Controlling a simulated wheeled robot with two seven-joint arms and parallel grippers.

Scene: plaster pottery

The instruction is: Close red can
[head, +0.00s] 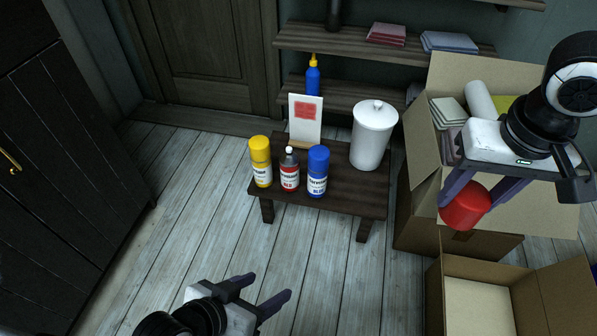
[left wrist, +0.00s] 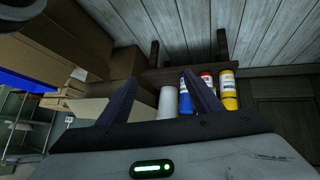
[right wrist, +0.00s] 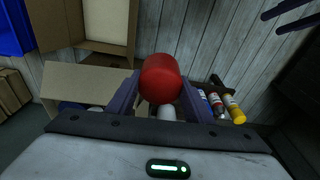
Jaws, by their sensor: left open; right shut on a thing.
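The red can (head: 289,172) stands upright on the small dark table, uncapped, with its white nozzle showing. It is between a yellow can (head: 260,162) and a blue can (head: 318,172), both with caps on. My right gripper (head: 462,204) is shut on the red cap (head: 466,207), held in the air to the right of the table; the cap also fills the middle of the right wrist view (right wrist: 161,78). My left gripper (head: 268,288) is open and empty, low in front of the table. The red can also shows in the left wrist view (left wrist: 207,84).
The small table (head: 340,197) also bears a white lidded canister (head: 373,138) and a card with a red square (head: 306,118). Open cardboard boxes (head: 475,262) stand at the right, below my right gripper. A dark cabinet (head: 65,150) is at the left. The floor before the table is clear.

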